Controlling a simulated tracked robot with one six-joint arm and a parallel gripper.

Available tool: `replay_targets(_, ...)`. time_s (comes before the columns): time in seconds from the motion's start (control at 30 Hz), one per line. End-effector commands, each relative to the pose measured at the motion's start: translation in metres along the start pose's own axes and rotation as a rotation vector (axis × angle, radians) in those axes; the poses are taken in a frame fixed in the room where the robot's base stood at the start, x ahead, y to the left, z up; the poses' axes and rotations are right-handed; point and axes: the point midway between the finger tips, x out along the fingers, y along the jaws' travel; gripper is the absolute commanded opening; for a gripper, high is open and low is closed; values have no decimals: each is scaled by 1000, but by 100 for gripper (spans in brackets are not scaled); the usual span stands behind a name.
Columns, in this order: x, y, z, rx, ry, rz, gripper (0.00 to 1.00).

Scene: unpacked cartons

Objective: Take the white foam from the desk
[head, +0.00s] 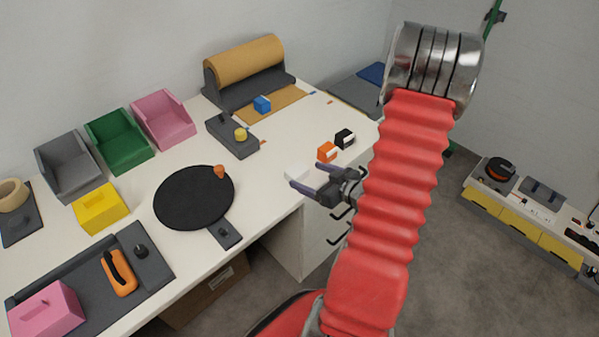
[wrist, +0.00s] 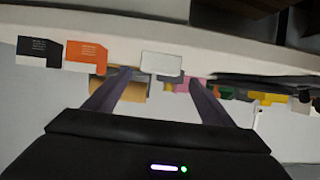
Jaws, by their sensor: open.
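The white foam (head: 297,173) is a small pale block near the desk's front edge, partly hidden by my gripper in the head view. My gripper (head: 305,176) is open at that edge, with its two fingers pointing toward the foam. In the wrist view the white foam (wrist: 161,62) shows between and just beyond the two fingertips of my gripper (wrist: 160,76). Nothing is held between the fingers. I cannot tell the exact gap between the fingertips and the foam.
An orange block (head: 327,151) and a black block (head: 345,138) sit on the desk (head: 285,135) close to the foam. A round black board (head: 194,198) lies to the left. Drawer handles (head: 340,212) project below the edge. Bare desk lies behind the foam.

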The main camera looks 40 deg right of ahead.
Motion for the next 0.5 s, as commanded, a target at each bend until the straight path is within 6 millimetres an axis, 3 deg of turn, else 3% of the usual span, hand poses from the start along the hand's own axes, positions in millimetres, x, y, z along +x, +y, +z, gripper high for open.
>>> replay_targets(0.5,10,0,0,-1,0,0,77)
